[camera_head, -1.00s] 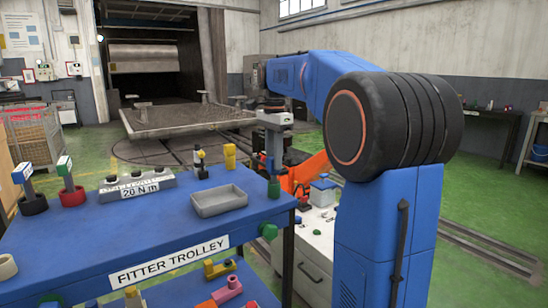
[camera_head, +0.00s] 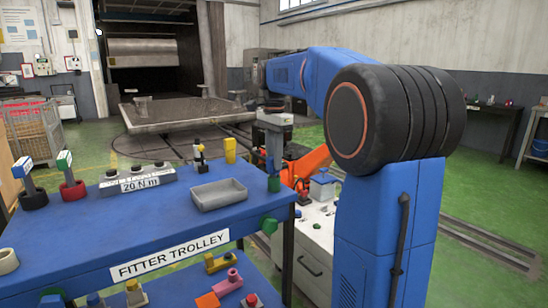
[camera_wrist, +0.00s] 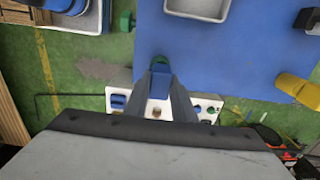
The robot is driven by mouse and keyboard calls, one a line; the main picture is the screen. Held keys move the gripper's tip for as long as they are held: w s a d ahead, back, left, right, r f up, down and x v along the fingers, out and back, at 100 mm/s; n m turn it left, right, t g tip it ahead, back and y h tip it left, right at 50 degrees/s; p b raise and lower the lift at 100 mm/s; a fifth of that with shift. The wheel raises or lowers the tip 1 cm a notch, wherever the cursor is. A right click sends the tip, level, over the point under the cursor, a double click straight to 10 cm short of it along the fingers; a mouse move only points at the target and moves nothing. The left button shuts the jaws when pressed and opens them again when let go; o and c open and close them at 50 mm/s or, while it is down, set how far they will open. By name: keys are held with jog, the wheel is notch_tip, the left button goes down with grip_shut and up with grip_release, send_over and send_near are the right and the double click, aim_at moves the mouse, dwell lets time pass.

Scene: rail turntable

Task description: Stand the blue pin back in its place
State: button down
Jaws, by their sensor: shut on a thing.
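My gripper (camera_head: 272,170) points down over the near right corner of the blue trolley top (camera_head: 120,225). It is shut on the blue pin, which shows between the fingers in the wrist view (camera_wrist: 160,69). A green round holder (camera_head: 274,184) stands at that corner, directly under the fingertips; its rim also shows in the wrist view (camera_wrist: 160,60). The pin is at the holder, but the fingers hide its lower end, so I cannot tell whether it is inside or just above.
A grey tray (camera_head: 219,195) lies left of the holder. A yellow block (camera_head: 230,150) stands behind it. Two flagged pins stand in a black holder (camera_head: 34,199) and a red holder (camera_head: 73,189). A white cabinet (camera_head: 312,245) stands right of the trolley.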

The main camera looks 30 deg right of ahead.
jog(key=shift+f, duration=0.5)
jog(key=c, duration=1.4)
grip_release()
notch_tip(320, 180, up, 17)
jog(key=shift+r, duration=0.15)
